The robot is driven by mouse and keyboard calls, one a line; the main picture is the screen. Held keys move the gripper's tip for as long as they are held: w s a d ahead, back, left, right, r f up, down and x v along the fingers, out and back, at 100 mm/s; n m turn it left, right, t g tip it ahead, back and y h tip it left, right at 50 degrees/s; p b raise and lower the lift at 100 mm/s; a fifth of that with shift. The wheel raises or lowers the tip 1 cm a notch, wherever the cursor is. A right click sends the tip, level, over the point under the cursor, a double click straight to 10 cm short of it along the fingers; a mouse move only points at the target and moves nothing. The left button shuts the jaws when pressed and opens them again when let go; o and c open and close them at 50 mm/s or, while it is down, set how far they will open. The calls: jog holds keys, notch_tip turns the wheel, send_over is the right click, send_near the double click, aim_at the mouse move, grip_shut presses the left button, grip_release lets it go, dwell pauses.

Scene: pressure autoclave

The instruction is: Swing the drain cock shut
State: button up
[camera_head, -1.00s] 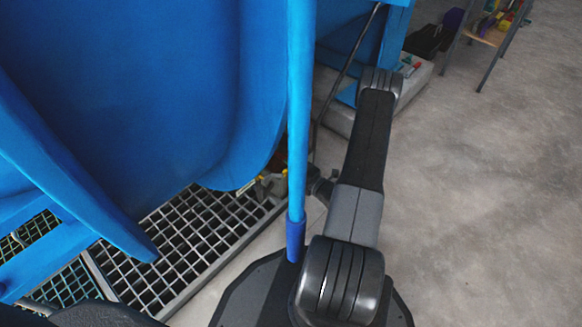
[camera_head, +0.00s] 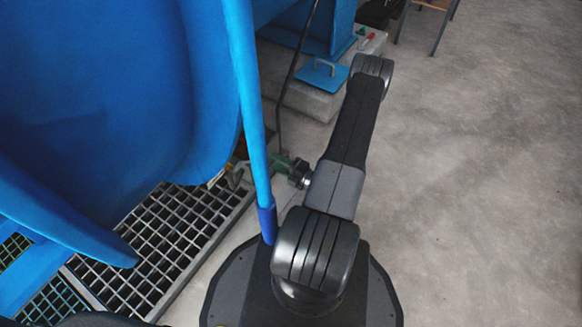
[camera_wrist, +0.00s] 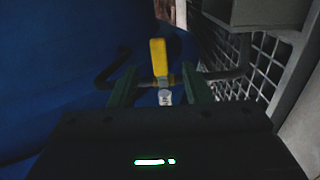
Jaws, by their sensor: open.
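The drain cock's yellow lever (camera_wrist: 159,58) stands upright in the middle of the wrist view, above a pale metal fitting (camera_wrist: 165,97). My gripper (camera_wrist: 160,76) is open, with one dark green finger on each side of the lever and fitting. I see gaps on both sides, and contact cannot be made out. In the head view my gripper (camera_head: 283,163) shows as a small green part just right of a blue bar. The cock is mostly hidden there behind the bar and the blue vessel.
The large blue vessel (camera_head: 90,100) fills the left. A slanting blue bar (camera_head: 247,95) stands close to my arm. A floor grating (camera_head: 165,235) lies below. A concrete block (camera_head: 315,97) is beyond. The grey floor at right is clear.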

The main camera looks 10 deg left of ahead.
jog(key=shift+p+v, duration=0.45)
jog(key=shift+v, duration=2.15)
jog(key=b+x, duration=0.3)
jog(key=x, duration=1.1)
